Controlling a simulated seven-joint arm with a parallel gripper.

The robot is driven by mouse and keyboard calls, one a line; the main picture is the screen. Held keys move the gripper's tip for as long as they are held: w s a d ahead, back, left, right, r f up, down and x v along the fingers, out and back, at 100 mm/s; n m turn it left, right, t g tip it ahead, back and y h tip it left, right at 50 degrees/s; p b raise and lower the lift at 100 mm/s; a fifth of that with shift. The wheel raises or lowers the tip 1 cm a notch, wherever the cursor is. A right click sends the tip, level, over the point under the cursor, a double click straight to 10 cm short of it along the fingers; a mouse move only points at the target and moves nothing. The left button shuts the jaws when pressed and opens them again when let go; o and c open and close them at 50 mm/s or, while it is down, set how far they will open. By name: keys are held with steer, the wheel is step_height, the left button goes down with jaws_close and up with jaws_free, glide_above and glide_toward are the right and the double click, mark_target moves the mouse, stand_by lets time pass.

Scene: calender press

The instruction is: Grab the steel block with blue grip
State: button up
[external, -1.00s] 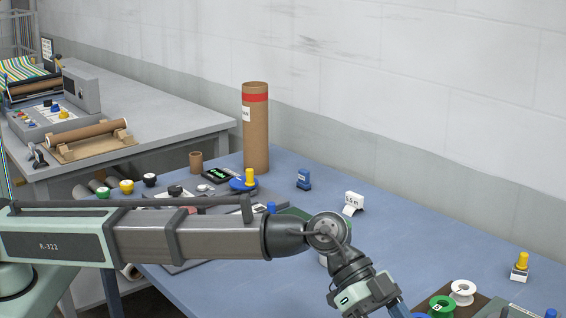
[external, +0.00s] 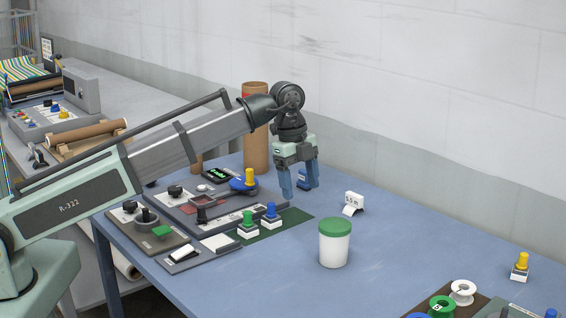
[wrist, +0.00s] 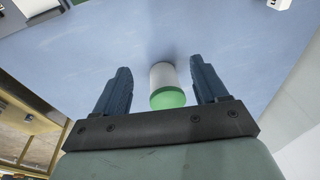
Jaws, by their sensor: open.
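A small pale block with a blue grip (external: 270,211) stands upright on a dark green mat (external: 296,219) in the external view. A similar block with a green grip (external: 248,220) stands just left of it. My gripper (external: 299,190) is open and empty, pointing down, above and to the right of the blue-grip block in the picture. In the wrist view, my open gripper (wrist: 159,68) frames a white jar with a green lid (wrist: 167,84) in the distance. I cannot make out the blue-grip block in the wrist view.
The green-lidded jar (external: 335,247) stands right of the mat. A tall cardboard tube (external: 256,150) rises behind my arm. A yellow-grip block (external: 521,265) is far right.

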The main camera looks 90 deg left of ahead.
steer(key=r+g, duration=0.2)
glide_above(271, 203)
steer(key=shift+y, duration=0.3)
step_height(271, 203, down, 8)
steer(key=shift+s+d+f, duration=0.1)
steer(key=shift+s+d, duration=0.05)
steer(key=shift+w+f, duration=0.2)
steer(key=shift+f, duration=2.65)
steer(key=c, duration=1.2)
